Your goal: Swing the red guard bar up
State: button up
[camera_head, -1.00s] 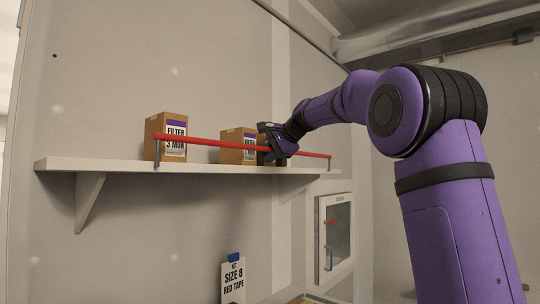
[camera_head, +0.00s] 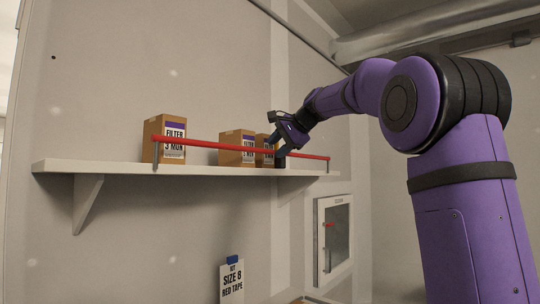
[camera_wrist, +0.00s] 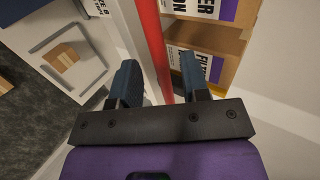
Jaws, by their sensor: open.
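The red guard bar (camera_head: 215,145) runs level along the front of the white shelf, in front of the boxes, held on small grey posts at its ends. In the wrist view the bar (camera_wrist: 154,45) passes between the two fingertips, nearer the right finger. My gripper (camera_head: 281,146) is at the bar, right of its middle. Its two dark blue fingers are apart (camera_wrist: 160,75) and not closed on the bar. Whether a finger touches the bar cannot be told.
The white shelf (camera_head: 110,167) carries several cardboard boxes, including a left filter box (camera_head: 151,135) and a middle box (camera_head: 230,138). In the wrist view, a small box (camera_wrist: 61,57) lies far below.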

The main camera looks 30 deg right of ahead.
jog(key=v, duration=0.5)
jog(key=shift+s+d+r, duration=0.1)
jog(key=shift+s+r, duration=0.15)
jog(key=shift+s, duration=0.05)
jog(key=s+a+f+n+g+h, duration=0.1)
jog(key=s+a+f+n, duration=0.3)
jog(key=s+f, duration=0.7)
jog(key=s+a+f+n+g+h, duration=0.1)
jog(key=s+a+f+n, duration=0.4)
jog(key=s+f, duration=0.6)
jog(key=s+a+f+n+g+h, duration=0.1)
jog(key=s+a+f+n+g, duration=0.2)
jog(key=s+f, duration=0.8)
jog(key=a+f+n, duration=0.1)
jog(key=a+n, duration=0.1)
jog(key=a, duration=0.1)
jog(key=shift+s+f+h, duration=0.25)
jog(key=shift+h, duration=0.15)
